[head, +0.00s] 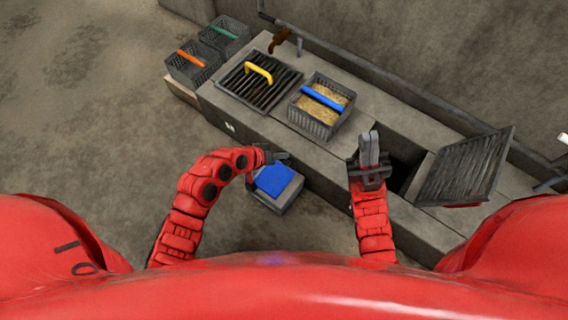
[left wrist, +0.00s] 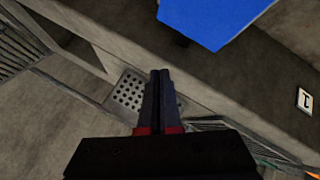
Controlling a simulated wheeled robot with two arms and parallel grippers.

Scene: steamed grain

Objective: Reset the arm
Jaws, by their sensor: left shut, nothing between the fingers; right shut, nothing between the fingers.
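My left arm (head: 210,180) curves in from the left, and its gripper (head: 279,155) is shut and empty just above a blue-topped grey box (head: 275,180). In the left wrist view the left gripper (left wrist: 158,85) has its fingers together, with nothing between them. A blue surface (left wrist: 210,15) shows at the top of that view. My right arm (head: 372,220) reaches forward, and its gripper (head: 369,148) is shut and empty, pointing up in the picture beside the dark opening in the counter.
A long concrete counter (head: 240,125) carries a grate with a yellow handle (head: 259,70) and a grain-filled basket with a blue handle (head: 322,97). A tilted grate (head: 465,165) stands at right. Baskets with orange (head: 190,58) and green (head: 223,31) handles sit at far left. Left floor is clear.

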